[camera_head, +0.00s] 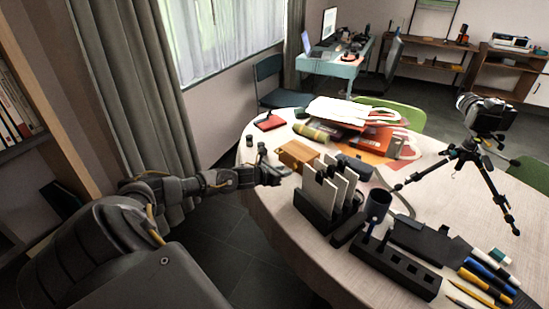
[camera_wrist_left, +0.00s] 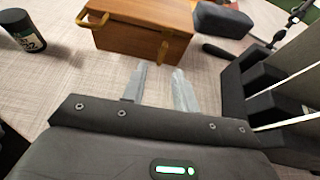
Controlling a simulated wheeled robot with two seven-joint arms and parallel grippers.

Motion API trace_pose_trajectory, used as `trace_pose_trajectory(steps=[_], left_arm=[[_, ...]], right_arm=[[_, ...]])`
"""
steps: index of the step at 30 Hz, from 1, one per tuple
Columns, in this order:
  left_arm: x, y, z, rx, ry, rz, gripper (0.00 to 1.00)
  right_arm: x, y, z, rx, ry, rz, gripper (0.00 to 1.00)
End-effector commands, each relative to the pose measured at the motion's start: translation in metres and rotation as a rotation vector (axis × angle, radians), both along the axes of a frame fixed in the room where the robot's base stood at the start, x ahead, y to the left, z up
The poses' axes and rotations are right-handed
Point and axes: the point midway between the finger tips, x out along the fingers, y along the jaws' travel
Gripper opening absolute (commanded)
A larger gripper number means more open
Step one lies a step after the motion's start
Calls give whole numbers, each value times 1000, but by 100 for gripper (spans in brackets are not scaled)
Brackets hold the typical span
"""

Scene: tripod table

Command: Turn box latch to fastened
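The wooden box (camera_head: 297,154) stands on the table in the head view, just beyond my left gripper (camera_head: 275,172). In the left wrist view the brown box (camera_wrist_left: 140,38) fills the top middle. A small tan latch (camera_wrist_left: 164,52) hangs on its near face, toward the right. A tan handle-like loop (camera_wrist_left: 92,20) is at its left end. My left gripper (camera_wrist_left: 160,70) has its two pale fingers apart, with nothing between them. The fingertips are short of the box, below and near the latch in the picture, not touching it. My right gripper is not in view.
A black card holder (camera_head: 325,203) stands close to the right of my left gripper. A dark canister (camera_wrist_left: 22,30) is left of the box. A dark case (camera_wrist_left: 222,20) is to its right. Bare tablecloth (camera_wrist_left: 70,75) lies in front of the box.

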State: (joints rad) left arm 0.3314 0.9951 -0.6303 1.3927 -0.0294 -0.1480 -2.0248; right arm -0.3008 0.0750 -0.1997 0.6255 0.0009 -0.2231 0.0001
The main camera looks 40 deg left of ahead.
Motion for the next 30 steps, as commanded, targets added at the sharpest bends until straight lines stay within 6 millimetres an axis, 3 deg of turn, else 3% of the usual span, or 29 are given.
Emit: trace_pose_trajectory(steps=[3,10,17,30], left_arm=[[-23,1,7,3,4,-3,29],[-49,2,19,2,1,-2,29],[-55,2,22,-1,1,-1,29],[-54,2,22,-1,0,-1,29]], right_arm=[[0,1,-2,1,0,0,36],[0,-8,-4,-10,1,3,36],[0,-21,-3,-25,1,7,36],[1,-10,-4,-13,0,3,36]])
